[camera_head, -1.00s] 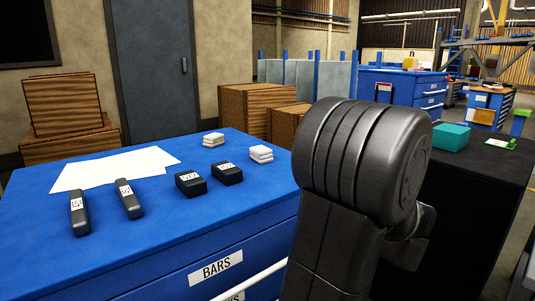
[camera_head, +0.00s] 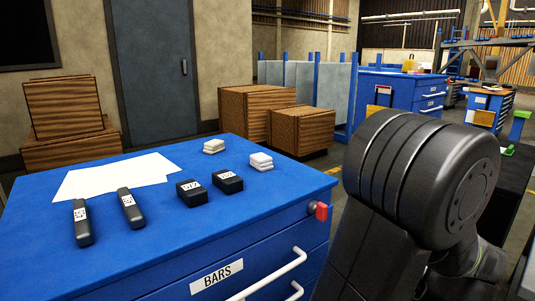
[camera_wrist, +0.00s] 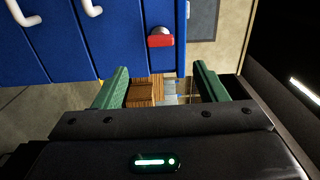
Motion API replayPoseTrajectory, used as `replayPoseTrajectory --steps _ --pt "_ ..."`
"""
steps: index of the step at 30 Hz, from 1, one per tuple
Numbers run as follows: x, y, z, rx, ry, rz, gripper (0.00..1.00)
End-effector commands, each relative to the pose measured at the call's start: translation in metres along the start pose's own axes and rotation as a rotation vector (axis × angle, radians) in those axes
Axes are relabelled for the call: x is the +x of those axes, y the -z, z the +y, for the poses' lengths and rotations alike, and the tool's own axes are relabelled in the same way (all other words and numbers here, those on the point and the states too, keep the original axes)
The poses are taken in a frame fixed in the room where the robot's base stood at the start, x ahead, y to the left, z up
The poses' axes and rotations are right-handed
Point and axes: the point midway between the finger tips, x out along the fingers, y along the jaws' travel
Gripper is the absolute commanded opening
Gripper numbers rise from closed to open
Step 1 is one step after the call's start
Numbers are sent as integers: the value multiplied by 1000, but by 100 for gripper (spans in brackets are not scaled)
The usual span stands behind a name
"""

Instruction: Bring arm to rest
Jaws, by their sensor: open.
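My arm's black links fill the right side of the head view, in front of the dark bench there. My gripper (camera_wrist: 162,88) shows in the wrist view with its two green fingers well apart and nothing between them. Beyond the fingers the wrist view shows the side of the blue drawer cabinet, with a red lock piece (camera_wrist: 160,41). The blue cabinet (camera_head: 240,250) labelled BARS also stands at the left and middle of the head view. The gripper's fingers are hidden in the head view.
On the cabinet top lie white sheets (camera_head: 112,177), two long black bars (camera_head: 131,209), two black blocks (camera_head: 228,181) and two small white stacks (camera_head: 261,161). Wooden crates (camera_head: 302,130) stand behind. Drawer handles (camera_head: 270,276) jut from the cabinet front.

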Motion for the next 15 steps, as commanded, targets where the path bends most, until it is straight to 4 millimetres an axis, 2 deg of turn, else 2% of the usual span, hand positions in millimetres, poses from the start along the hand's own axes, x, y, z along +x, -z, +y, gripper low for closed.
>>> replayPoseTrajectory --steps 2,3,15 --pt "-11 0 0 2 0 3 65" --pt "0 -1 2 0 0 -4 65" --pt "67 -1 2 -1 0 -5 65"
